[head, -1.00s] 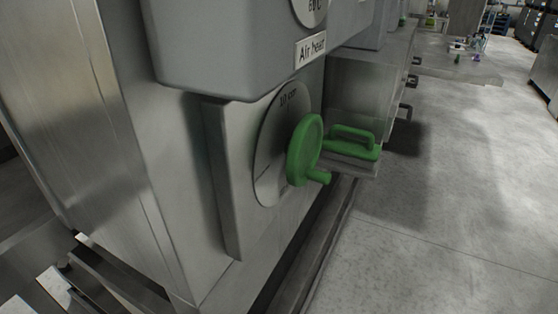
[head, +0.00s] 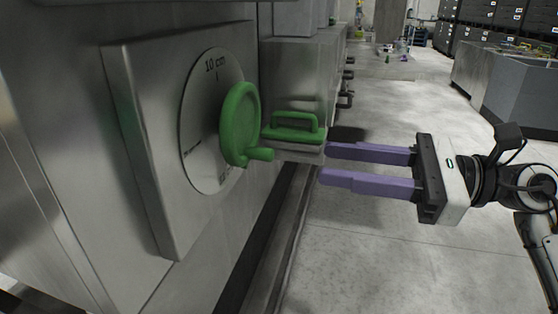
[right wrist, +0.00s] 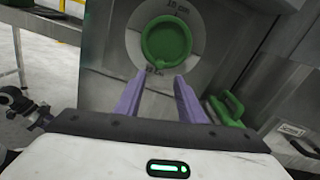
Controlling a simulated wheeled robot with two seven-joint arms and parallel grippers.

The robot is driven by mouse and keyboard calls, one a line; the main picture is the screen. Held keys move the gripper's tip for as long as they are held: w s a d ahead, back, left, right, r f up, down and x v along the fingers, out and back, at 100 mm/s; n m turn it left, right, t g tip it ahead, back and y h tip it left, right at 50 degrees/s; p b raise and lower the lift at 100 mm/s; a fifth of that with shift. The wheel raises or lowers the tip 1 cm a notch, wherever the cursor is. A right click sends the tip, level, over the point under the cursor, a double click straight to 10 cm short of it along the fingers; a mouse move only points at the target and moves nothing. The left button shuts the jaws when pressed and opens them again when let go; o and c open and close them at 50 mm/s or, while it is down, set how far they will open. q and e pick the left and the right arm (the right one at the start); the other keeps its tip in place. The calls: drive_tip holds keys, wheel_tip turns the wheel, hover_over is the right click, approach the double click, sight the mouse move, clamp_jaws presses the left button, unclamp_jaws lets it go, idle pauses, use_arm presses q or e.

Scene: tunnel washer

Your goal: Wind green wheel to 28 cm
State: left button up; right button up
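The green wheel (head: 240,125) stands out from a round grey dial plate (head: 196,140) on a steel panel. Its knob (head: 260,154) sticks out at the wheel's lower right. "10 cm" is printed at the top of the dial; another label at its lower edge is partly hidden. My right gripper (head: 325,163) is open and empty, its two purple fingers pointing at the wheel from the right, with a gap between fingertips and knob. In the right wrist view the wheel (right wrist: 166,42) lies ahead of the open fingers (right wrist: 158,82). My left gripper is not in view.
A green handle (head: 295,127) on a steel box sits just right of the wheel, close to my upper finger; it also shows in the right wrist view (right wrist: 228,108). Dark drawer handles (head: 346,99) line the cabinets beyond.

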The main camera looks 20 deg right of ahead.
drive_tip(key=p, duration=0.2)
approach(248, 125)
drive_tip(key=w+a+f, duration=0.3)
drive_tip(key=a+f, duration=0.1)
drive_tip(key=shift+w+a+f, duration=0.15)
drive_tip(key=shift+a+f, duration=0.05)
drive_tip(key=shift+a, duration=0.1)
clamp_jaws()
